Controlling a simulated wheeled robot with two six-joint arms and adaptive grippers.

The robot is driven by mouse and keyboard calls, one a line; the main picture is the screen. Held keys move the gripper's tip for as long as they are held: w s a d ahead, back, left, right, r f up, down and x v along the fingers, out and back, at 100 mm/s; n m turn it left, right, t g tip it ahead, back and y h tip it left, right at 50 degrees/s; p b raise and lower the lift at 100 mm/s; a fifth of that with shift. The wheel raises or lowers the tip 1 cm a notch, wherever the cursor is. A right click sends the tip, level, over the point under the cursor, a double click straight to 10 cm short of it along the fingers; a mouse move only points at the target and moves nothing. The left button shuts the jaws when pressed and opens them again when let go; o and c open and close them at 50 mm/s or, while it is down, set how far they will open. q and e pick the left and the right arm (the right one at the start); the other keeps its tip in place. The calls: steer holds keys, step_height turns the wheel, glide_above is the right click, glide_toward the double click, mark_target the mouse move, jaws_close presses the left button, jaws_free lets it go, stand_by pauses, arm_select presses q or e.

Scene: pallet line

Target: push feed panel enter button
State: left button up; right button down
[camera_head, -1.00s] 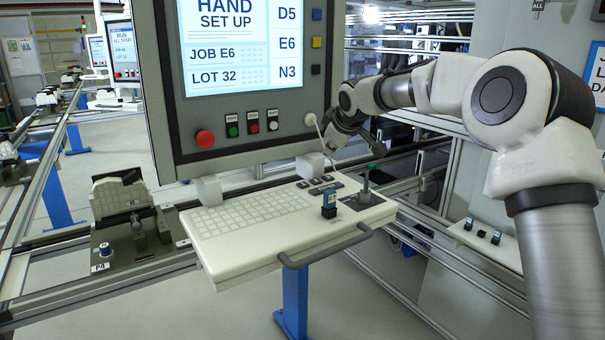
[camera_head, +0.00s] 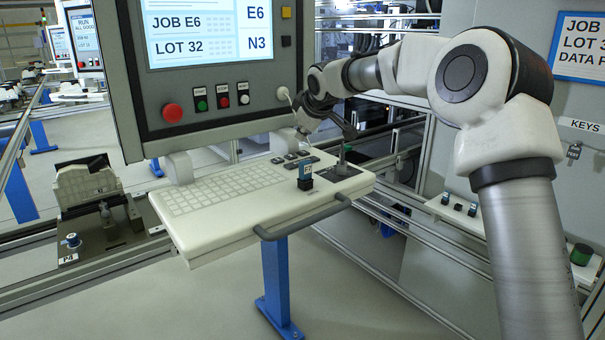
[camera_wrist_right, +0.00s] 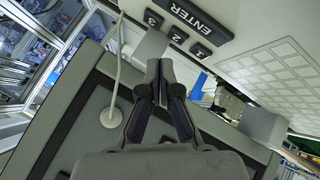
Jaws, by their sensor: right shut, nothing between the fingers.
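The feed panel's ENTER button (camera_wrist_right: 198,17) is a dark, wide key with white lettering, at the top of the right wrist view. Small keys numbered 1, 2 and 3 lie along its side. In the head view the same dark key group (camera_head: 290,156) sits at the back of the white keyboard shelf (camera_head: 210,232). My right gripper (camera_wrist_right: 161,82) is shut and empty, its fingertips pointing toward the numbered keys. In the head view my right gripper (camera_head: 303,130) hangs just above and behind the key group, apparently apart from it. My left gripper is in neither view.
The screen housing (camera_head: 215,120) stands behind the shelf, with a red knob (camera_head: 173,113) and several small buttons. A white cable hangs beside my right gripper. A green-topped joystick (camera_head: 342,165) and a small dark blue block (camera_head: 305,175) stand on the shelf.

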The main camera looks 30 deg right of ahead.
steer(key=f, duration=0.1)
steer(key=f+b, duration=0.1)
steer(key=f, duration=0.1)
steer(key=f+b, duration=0.1)
steer(key=shift+w+f, duration=0.15)
steer(key=shift+w, duration=0.15)
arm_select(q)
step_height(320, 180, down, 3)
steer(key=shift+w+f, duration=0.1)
arm_select(e)
steer(key=shift+s, duration=0.15)
stand_by(0.5)
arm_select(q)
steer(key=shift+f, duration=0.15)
arm_select(e)
steer(key=shift+f, duration=0.35)
